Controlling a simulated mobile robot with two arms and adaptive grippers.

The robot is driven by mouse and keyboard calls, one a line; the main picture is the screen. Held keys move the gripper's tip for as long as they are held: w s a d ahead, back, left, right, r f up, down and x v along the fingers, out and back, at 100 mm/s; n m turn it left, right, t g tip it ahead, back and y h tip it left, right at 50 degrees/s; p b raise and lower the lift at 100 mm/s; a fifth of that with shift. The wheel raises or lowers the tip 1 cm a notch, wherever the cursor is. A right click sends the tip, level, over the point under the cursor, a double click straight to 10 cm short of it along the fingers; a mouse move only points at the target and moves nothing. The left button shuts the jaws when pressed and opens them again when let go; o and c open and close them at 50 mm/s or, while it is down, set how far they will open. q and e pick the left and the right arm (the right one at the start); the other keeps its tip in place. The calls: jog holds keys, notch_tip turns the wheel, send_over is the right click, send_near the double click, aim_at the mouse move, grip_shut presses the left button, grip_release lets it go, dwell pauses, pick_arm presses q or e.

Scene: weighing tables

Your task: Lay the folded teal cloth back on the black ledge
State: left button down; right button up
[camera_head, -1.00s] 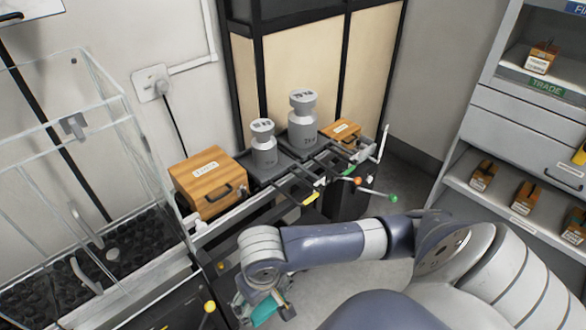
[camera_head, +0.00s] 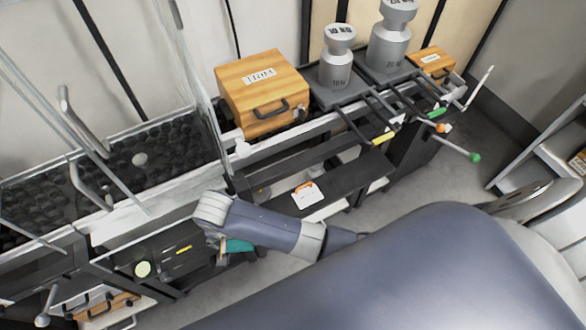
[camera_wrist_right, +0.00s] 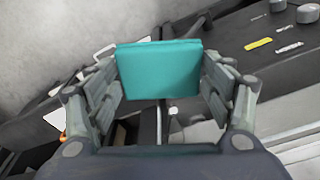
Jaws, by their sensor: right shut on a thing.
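The folded teal cloth (camera_wrist_right: 160,68) is a flat rectangle between the two fingers of my right gripper (camera_wrist_right: 162,85) in the right wrist view. The gripper is shut on it. In the head view only a small teal part of the cloth (camera_head: 238,245) shows beneath my right wrist, and the fingers of the right gripper (camera_head: 226,252) are mostly hidden there. The black ledge (camera_head: 345,178) runs along the front of the bench, up and to the right of the cloth. The cloth is apart from it. My left gripper is not in view.
A white card with an orange part (camera_head: 307,195) lies on the ledge. Behind are a wooden box (camera_head: 262,85), two grey weights (camera_head: 338,60) and a smaller wooden box (camera_head: 432,62). A clear-walled bin of black lumps (camera_head: 150,150) stands left. A green-tipped lever (camera_head: 474,157) sticks out right.

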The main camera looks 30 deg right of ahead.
jog(key=w+d, duration=0.1)
jog(key=d, duration=0.1)
jog(key=w+d, duration=0.1)
jog(key=d, duration=0.4)
jog(key=shift+w+d+f, duration=0.1)
jog(key=shift+w+f, duration=0.1)
jog(key=shift+w, duration=0.2)
jog(key=d, duration=0.1)
jog(key=w+d, duration=0.1)
jog(key=d, duration=0.2)
jog(key=shift+w+f+p, duration=0.25)
jog(key=shift+w+p, duration=0.05)
jog(key=shift+w, duration=0.05)
jog(key=shift+w+d, duration=0.1)
jog(key=shift+d, duration=0.05)
jog(key=shift+w+d, duration=0.15)
jog(key=shift+d, duration=0.2)
jog(key=f, duration=0.3)
jog(key=shift+w+d+f, duration=0.1)
jog(key=shift+d+f, duration=0.05)
jog(key=shift+d, duration=0.2)
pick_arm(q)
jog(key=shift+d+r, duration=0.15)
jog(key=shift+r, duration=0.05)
pick_arm(e)
jog(key=shift+f, duration=0.2)
jog(key=shift+f, duration=0.15)
jog(key=o, duration=1)
jog(key=shift+c, duration=0.2)
